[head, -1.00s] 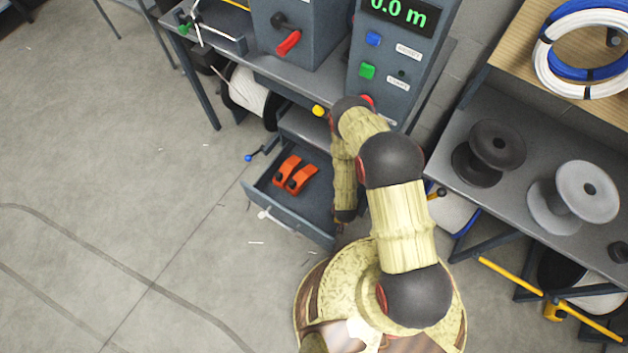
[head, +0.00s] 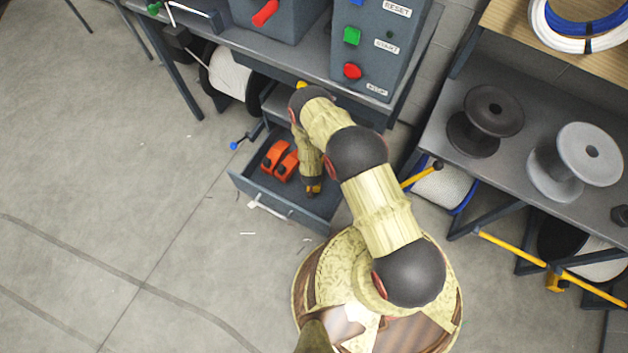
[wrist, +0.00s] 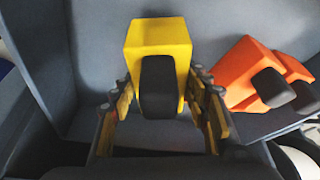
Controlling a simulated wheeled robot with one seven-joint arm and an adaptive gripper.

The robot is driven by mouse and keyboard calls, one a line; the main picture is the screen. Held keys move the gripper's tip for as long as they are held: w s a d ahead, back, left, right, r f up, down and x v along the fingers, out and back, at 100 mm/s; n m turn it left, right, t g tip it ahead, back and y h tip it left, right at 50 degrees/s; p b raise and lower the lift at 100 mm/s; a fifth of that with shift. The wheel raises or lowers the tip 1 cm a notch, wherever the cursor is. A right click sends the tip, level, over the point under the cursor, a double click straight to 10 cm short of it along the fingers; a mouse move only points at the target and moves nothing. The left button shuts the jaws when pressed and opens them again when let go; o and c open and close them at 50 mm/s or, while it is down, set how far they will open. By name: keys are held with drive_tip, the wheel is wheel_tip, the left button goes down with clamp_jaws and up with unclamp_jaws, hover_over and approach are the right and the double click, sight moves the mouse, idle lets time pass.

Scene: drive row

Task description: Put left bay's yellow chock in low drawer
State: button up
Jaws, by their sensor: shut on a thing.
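The yellow chock (wrist: 157,42), with a black pad on its face, sits between the fingers of my gripper (wrist: 162,108) in the wrist view. My gripper is shut on it. The open low drawer (head: 292,208) is a grey tray, and my gripper (head: 313,190) is over its right part in the head view. Only a bit of yellow shows there, and my arm hides the rest. Whether the chock touches the drawer floor I cannot tell.
Two orange pieces (head: 280,160) lie in the drawer's left part; they also show at the right in the wrist view (wrist: 262,75). A bench with a control box (head: 375,50) stands behind. A shelf with spools (head: 490,115) is at the right. Open floor lies left.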

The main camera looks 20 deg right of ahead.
drive_tip(key=shift+w+a+f+b, duration=0.15)
drive_tip(key=shift+f+b, duration=0.2)
drive_tip(key=shift+f, duration=0.55)
drive_tip(key=shift+w+d+f+b, duration=0.1)
drive_tip(key=shift+f+b, duration=0.2)
drive_tip(key=shift+f, duration=0.55)
drive_tip(key=o, duration=1.5)
drive_tip(key=shift+s+f, duration=0.1)
drive_tip(key=shift+o, duration=0.2)
drive_tip(key=p+v, duration=0.5)
drive_tip(key=v, duration=0.7)
